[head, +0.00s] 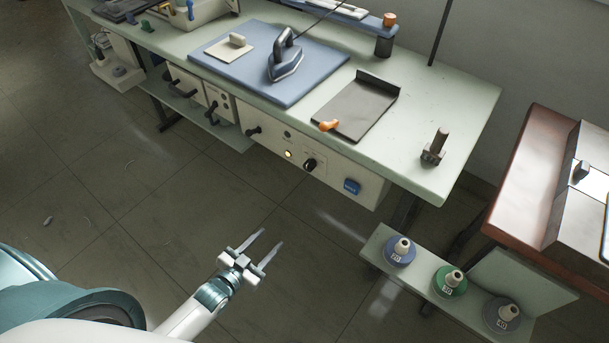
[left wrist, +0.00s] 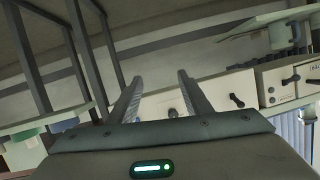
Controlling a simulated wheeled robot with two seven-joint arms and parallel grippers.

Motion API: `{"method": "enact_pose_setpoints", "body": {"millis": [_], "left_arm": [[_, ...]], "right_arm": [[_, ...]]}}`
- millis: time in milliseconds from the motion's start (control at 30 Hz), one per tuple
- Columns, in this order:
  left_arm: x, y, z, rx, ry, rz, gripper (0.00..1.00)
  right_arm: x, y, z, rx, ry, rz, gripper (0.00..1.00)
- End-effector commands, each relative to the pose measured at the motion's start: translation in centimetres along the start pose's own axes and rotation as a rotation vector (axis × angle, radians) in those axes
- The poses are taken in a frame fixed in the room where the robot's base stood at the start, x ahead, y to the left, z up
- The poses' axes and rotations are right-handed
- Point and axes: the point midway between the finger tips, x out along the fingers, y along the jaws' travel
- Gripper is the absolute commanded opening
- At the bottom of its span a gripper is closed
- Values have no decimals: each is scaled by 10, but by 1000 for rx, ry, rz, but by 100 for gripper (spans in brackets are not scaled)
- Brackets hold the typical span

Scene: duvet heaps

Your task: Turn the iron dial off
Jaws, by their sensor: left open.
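The iron dial, a black round knob (head: 310,164), sits on the cream front panel (head: 340,183) under the bench top. A small lamp (head: 289,154) beside it glows amber. The iron (head: 285,62) stands on a blue mat (head: 225,67) on the bench. My left gripper (head: 271,238) is open and empty, in front of and below the panel, clearly apart from the dial. In the left wrist view its open fingers (left wrist: 160,82) point toward the panel, with a dark knob (left wrist: 172,113) low between them. My right gripper is not in view.
A blue switch (head: 351,187) and a black handle (head: 253,131) are on the same panel. A dark tray (head: 356,108) with an orange handle lies above. Spools on a low shelf (head: 470,307) stand at right. The floor before the panel is clear.

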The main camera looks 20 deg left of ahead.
Motion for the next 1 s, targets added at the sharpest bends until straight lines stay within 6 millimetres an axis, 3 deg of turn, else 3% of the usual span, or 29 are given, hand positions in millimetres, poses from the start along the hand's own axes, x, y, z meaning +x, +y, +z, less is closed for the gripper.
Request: {"method": "enact_pose_setpoints", "body": {"millis": [33,133,200,300,767,1000], "left_arm": [[2,-10,-27,26,81,9,45],[-1,-22,-79,55,213,27,45],[-5,-26,-104,69,275,38,45],[-9,-28,-123,78,323,46,45],[-7,-28,-128,78,330,46,45],[10,-28,-134,78,330,45,45]], "right_arm": [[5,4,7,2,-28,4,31],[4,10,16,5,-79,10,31],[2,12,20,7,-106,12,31],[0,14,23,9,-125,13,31],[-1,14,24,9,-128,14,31],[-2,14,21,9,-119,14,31]]}}
